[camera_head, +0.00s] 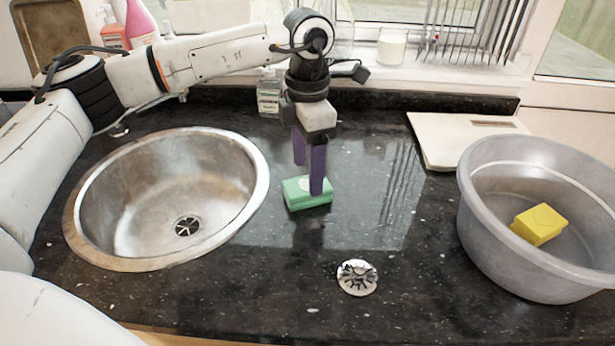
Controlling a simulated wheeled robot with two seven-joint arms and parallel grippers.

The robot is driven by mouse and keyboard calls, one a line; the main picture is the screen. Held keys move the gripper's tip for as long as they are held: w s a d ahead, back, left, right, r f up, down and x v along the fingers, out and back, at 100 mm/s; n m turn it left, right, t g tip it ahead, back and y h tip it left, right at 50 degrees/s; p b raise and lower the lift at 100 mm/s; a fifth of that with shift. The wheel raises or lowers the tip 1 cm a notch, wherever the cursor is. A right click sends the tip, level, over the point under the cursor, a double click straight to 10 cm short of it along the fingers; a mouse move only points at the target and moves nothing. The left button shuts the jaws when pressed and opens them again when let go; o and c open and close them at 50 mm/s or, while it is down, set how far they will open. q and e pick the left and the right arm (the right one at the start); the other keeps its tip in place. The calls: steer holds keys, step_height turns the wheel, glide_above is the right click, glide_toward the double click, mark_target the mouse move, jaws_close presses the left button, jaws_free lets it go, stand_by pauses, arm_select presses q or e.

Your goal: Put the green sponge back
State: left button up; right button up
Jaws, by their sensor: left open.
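The green sponge (307,197) lies flat on the dark granite counter, just right of the round steel sink. My left gripper (309,178) points straight down over it, with its purple fingers open. One finger shows in front of the sponge and hides part of its top; the other is behind to the left. I cannot tell whether the fingers touch the sponge. My right gripper is not in view.
The steel sink (95,225) is at left. A grey basin (490,245) holding a yellow sponge (540,224) stands at right. A metal drain strainer (357,277) lies at front. A white scale (450,140) and a bottle (269,95) stand behind. Counter between sink and basin is mostly clear.

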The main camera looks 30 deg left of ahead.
arm_select(q)
step_height(320, 180, up, 9)
steer(key=shift+b, duration=0.35)
steer(key=shift+f, duration=0.1)
stand_by(1.1)
